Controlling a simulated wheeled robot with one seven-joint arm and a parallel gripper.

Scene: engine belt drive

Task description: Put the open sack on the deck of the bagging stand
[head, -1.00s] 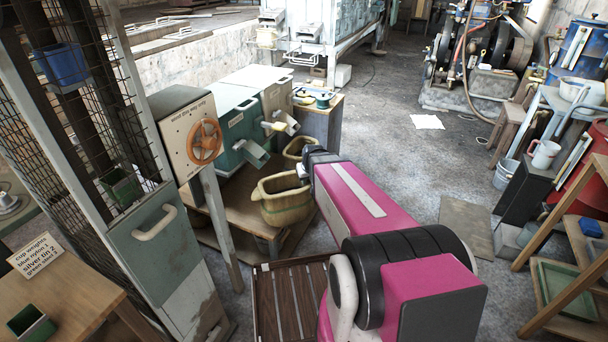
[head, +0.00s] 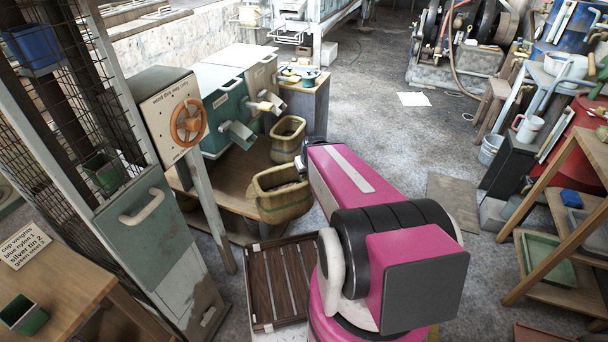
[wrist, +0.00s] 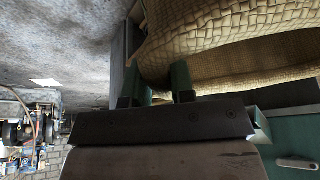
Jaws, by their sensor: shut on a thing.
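The open sack (head: 282,203) is a tan woven bag with its mouth up. My gripper (wrist: 168,85) is shut on its rim; the fingers and woven cloth show close up in the wrist view (wrist: 215,30). In the head view my gripper's fingers are mostly hidden by my arm. The bagging stand has a low wooden deck (head: 228,188) below green bins with spouts. The sack overlaps the deck's right end in the picture; I cannot tell whether it touches it.
A second woven sack (head: 288,140) stands behind the held one, near the spouts (head: 237,135). A post with an orange handwheel (head: 188,122) stands at the left. A slatted wooden rack (head: 279,285) lies in front.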

